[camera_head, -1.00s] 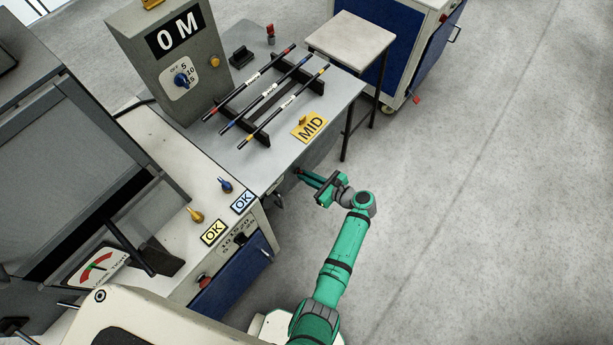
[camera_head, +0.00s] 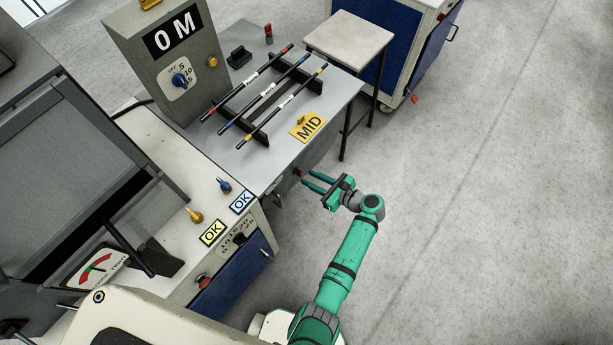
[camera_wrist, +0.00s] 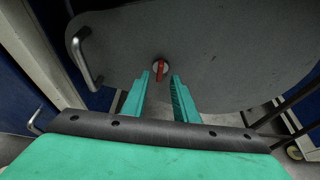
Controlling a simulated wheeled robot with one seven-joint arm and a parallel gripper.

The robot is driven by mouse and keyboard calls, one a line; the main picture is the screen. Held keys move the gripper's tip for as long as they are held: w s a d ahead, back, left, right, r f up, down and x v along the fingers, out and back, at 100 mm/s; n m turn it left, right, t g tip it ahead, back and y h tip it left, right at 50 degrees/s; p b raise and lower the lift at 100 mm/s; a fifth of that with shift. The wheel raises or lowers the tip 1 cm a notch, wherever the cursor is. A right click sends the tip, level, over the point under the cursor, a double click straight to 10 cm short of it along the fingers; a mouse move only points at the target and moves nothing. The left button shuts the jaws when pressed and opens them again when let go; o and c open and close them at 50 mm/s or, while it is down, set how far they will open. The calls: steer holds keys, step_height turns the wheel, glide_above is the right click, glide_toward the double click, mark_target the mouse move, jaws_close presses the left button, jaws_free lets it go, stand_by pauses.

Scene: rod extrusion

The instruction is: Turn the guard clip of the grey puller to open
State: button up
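A small red clip (camera_wrist: 162,69) on a round grey mount shows on a dark grey rounded panel (camera_wrist: 215,45) in the wrist view. It stands roughly upright. A silver bar handle (camera_wrist: 86,60) is on the panel's left. My gripper (camera_wrist: 161,77) is open and empty, its two green fingers pointing at the panel with the clip seen between and just beyond the tips. I cannot tell how far the tips are from it. In the head view, my gripper (camera_head: 307,178) is beside the front of the grey bench, below the yellow MID sign (camera_head: 308,126). The clip is barely visible there.
Several striped rods, including a blue-ended one (camera_head: 265,95), lie on a black rack on the bench (camera_head: 215,148). A grey control box (camera_head: 165,60) reading "0 M" stands behind. A small side table (camera_head: 350,38) is at the back. Floor to the right is clear.

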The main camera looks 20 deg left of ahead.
steer(key=v, duration=0.7)
steer(key=shift+d, duration=0.15)
steer(key=shift+s, duration=0.1)
steer(key=s+d+f+n+t+h, duration=0.25)
steer(key=s+f+h, duration=0.25)
steer(key=s+f, duration=0.45)
steer(key=s+d+r+n+t+h, duration=0.1)
steer(key=s+d+n+h, duration=0.3)
steer(key=s, duration=0.5)
steer(key=s+r+n+t+h, duration=0.1)
steer(key=s+r+n, duration=0.3)
steer(key=r, duration=0.6)
steer(key=s+r+n+t+h, duration=0.1)
steer(key=s+r+n+t, duration=0.3)
steer(key=r, duration=0.6)
steer(key=s+r+n+t+h, duration=0.1)
steer(key=s+r+n, duration=0.4)
steer(key=r, duration=0.5)
steer(key=n+t, duration=0.1)
steer(key=n, duration=0.1)
steer(key=shift+d+r+n+h, duration=0.2)
steer(key=shift+d+n+h, duration=0.1)
steer(key=shift+d+n, duration=0.05)
steer(key=shift+o, duration=0.2)
steer(key=shift+s, duration=0.2)
